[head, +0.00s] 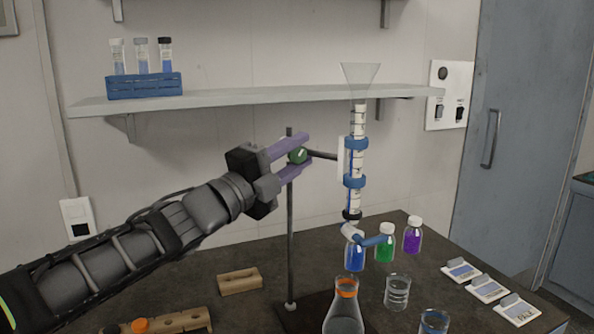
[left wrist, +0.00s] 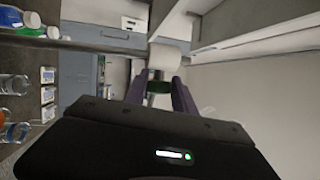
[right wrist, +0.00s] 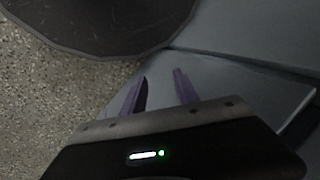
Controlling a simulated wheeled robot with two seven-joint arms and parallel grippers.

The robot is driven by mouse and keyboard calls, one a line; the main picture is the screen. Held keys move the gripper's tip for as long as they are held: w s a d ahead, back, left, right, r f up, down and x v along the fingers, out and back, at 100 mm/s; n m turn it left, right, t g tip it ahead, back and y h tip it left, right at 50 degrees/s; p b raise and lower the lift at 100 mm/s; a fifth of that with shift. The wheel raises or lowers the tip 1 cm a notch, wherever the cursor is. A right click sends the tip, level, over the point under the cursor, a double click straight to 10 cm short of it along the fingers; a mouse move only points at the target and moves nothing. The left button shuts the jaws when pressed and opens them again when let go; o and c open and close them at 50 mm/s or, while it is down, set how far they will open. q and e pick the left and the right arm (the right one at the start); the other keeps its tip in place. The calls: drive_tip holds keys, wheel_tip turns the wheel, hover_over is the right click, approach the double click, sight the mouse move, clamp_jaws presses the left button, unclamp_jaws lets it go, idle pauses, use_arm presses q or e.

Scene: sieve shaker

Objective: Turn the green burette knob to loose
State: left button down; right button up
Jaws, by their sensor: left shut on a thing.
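The green burette knob (head: 297,156) sits on the clamp at the thin upright stand rod (head: 290,215). My left gripper (head: 300,152) has its purple fingers on either side of the knob and is shut on it. The knob also shows between the fingers in the left wrist view (left wrist: 158,87). The burette (head: 356,150) stands upright to the right, held by blue rings, with a funnel (head: 360,75) on top and a blue stopcock (head: 372,241) below. My right gripper (right wrist: 160,90) shows only in the right wrist view; its fingers are apart with nothing between them.
A wall shelf (head: 230,101) with a blue tube rack (head: 145,85) is above. Below the burette stand a flask (head: 345,308), beakers (head: 397,291) and capped bottles (head: 413,236) on the dark bench. A wooden block (head: 240,281) lies left of the rod. Labelled cards (head: 487,288) lie at the right.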

use_arm(q)
drive_tip(key=shift+f, duration=0.1)
drive_tip(key=c, duration=1)
unclamp_jaws()
drive_tip(key=shift+c, duration=0.2)
drive_tip(key=v, duration=0.7)
drive_tip(key=shift+s+a+b, duration=0.25)
drive_tip(key=shift+a+b, duration=0.05)
drive_tip(key=shift+b, duration=0.15)
